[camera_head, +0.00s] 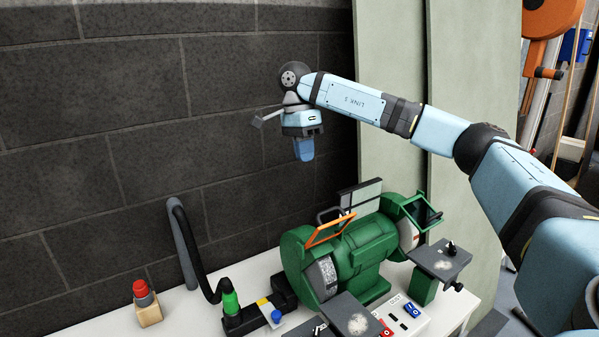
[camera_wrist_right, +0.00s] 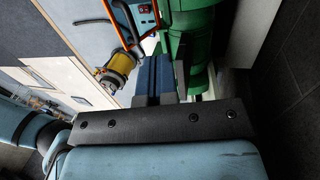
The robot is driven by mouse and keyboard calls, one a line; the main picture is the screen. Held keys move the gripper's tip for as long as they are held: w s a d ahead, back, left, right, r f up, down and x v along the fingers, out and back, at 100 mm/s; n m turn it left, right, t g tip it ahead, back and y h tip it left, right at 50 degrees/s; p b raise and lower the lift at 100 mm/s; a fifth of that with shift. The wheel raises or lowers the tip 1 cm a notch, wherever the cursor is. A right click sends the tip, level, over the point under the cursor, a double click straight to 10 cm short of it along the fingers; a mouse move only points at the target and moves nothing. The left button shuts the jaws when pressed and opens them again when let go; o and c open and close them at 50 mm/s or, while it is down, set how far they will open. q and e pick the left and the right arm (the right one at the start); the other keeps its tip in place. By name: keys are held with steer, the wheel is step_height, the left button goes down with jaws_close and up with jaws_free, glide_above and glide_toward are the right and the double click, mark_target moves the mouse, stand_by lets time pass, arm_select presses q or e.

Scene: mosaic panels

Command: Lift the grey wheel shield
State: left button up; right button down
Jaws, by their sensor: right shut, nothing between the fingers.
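A green bench grinder (camera_head: 358,250) stands on the white worktop, with a wheel at each end. A pale grey panel with a dark edge (camera_head: 361,196) stands raised behind its middle; I cannot tell for certain that it is the grey wheel shield. An orange-framed shield (camera_head: 330,230) is tilted above the left wheel. A green-framed shield with a dark pane (camera_head: 423,212) is above the right wheel. My right gripper (camera_head: 304,155) points down, shut and empty, above and left of the grinder, apart from it. Its fingers show in the wrist view (camera_wrist_right: 154,80). My left gripper is out of view.
The white worktop (camera_head: 95,325) runs along a dark block wall. A red button on a wooden block (camera_head: 146,303) and a black hose (camera_head: 192,250) stand left of the grinder. Grey rests (camera_head: 440,260) jut out in front. Pale green panels (camera_head: 470,130) stand behind my arm.

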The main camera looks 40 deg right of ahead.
mark_target(330, 230)
arm_select(q)
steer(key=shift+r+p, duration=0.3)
steer(key=shift+p, duration=0.2)
arm_select(e)
steer(key=s+f, duration=0.5)
steer(key=f, duration=0.5)
steer(key=shift+s+a, duration=0.4)
steer(key=shift+a, duration=0.05)
steer(key=s+t+b, duration=0.1)
steer(key=b, duration=0.1)
steer(key=t+b, duration=0.1)
steer(key=shift+s+f+b, duration=0.3)
steer(key=shift+s+b, duration=0.05)
steer(key=shift+s, duration=0.05)
steer(key=shift+s+a+r, duration=0.1)
steer(key=shift+r, duration=0.1)
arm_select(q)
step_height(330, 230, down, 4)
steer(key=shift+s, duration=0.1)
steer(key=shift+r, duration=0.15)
